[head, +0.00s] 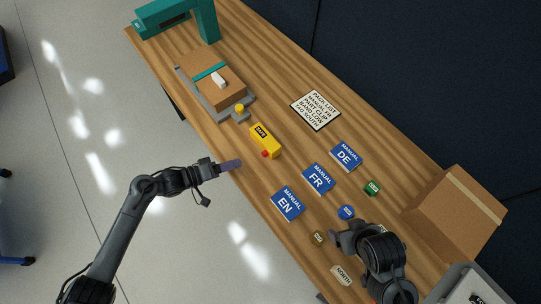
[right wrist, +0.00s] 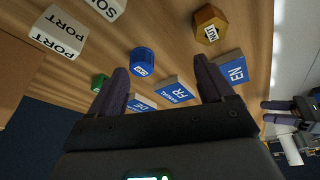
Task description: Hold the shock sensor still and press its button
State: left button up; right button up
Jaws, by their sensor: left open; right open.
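A yellow box with a dark label (head: 265,140), which looks like the shock sensor, lies on the wooden table. My right gripper (head: 336,236) is over the right part of the table, away from the yellow box. In the right wrist view its two fingers (right wrist: 162,78) are wide apart with nothing between them. The yellow box is not seen there.
Blue manuals EN (head: 288,203), FR (head: 318,178) and DE (head: 346,155) lie right of the yellow box. A pack list (head: 316,110) lies behind. A carton (head: 222,92) on a grey plate, with a yellow knob (head: 240,108) beside it, stands left.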

aim_at(268, 141)
jog(key=w+a+f+t, duration=0.1)
jog(key=w+a, duration=0.1)
jog(key=w, duration=0.2)
jog(key=w+a+f+n+t+y, duration=0.1)
jog(key=w+a, duration=0.1)
jog(key=w, duration=0.3)
jog(key=w+a+f+n+t+y, duration=0.1)
jog(key=w+a+t, duration=0.1)
jog(key=w, duration=0.3)
jog(key=shift+w+a, duration=0.15)
jog(key=w+a+n+t+y, duration=0.1)
jog(key=w+a+y, duration=0.1)
jog(key=w+a, duration=0.1)
jog(key=w+a+r+n+t+y, duration=0.1)
jog(key=w+a, duration=0.2)
jog(key=w, duration=0.1)
jog(key=w+a+n+y, duration=0.1)
jog(key=w+a+y, duration=0.1)
jog(key=w+a, duration=0.1)
jog(key=shift+w+r+t+y, duration=0.2)
jog(key=shift+t+y, duration=0.1)
jog(key=shift+t, duration=0.1)
jog(key=shift+x, duration=5.15)
jog(key=shift+a, duration=0.1)
jog(key=c, duration=1.1)
pick_arm(q)
grip_shut()
jog(key=shift+d, duration=0.1)
